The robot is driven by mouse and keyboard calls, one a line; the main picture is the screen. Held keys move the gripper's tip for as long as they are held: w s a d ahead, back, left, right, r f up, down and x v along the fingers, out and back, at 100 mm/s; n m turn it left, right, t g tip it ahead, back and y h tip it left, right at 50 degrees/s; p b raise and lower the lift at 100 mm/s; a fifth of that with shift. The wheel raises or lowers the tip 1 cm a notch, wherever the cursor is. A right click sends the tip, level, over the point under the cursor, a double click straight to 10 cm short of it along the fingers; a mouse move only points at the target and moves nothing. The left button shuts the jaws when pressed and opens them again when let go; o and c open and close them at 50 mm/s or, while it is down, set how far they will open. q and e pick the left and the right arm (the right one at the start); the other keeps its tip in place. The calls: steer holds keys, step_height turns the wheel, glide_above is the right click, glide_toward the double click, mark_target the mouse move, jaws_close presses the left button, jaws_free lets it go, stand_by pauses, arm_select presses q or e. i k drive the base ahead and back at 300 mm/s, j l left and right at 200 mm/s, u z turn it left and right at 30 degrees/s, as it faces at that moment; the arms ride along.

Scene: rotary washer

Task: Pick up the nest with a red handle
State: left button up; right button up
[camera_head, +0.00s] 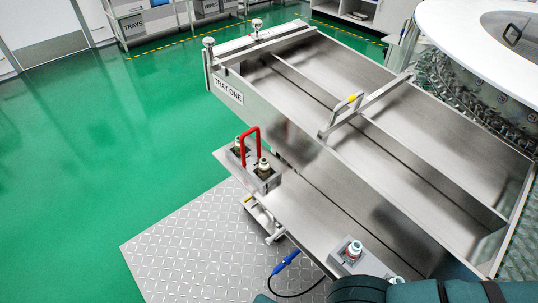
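The nest with a red handle (262,184) is a small grey block with an upright red loop handle (251,131). It sits at the left end of the lower metal shelf, just below the tray marked TRAY ONE. Capped vials stand in it on either side of the handle. Neither of my grippers shows in this view. A dark teal ribbed part, which looks like a piece of my arm, enters at the bottom right, well away from the red-handled nest.
The large metal tray (229,91) stands above the shelf, with a crossbar and grey handle. Another grey nest (342,266) with vials is partly hidden at the bottom. A round white-topped machine (460,40) is at upper right. Green floor (90,170) is clear at left.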

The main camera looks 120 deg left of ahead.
mark_target(248, 163)
steer(key=k+l, duration=0.1)
steer(key=k, duration=0.35)
steer(key=k+l, duration=0.1)
steer(key=k, duration=0.35)
steer(key=u, duration=0.45)
steer(key=k+u, duration=0.15)
steer(key=u, duration=0.8)
steer(key=j+u, duration=0.1)
steer(key=u, duration=1.3)
steer(key=j+z, duration=0.1)
steer(key=z, duration=0.65)
steer(key=k+j+z, duration=0.1)
steer(key=z, duration=0.3)
steer(key=j+z, duration=0.1)
steer(key=z, duration=0.25)
steer(key=k+j, duration=0.4)
steer(key=i, duration=0.35)
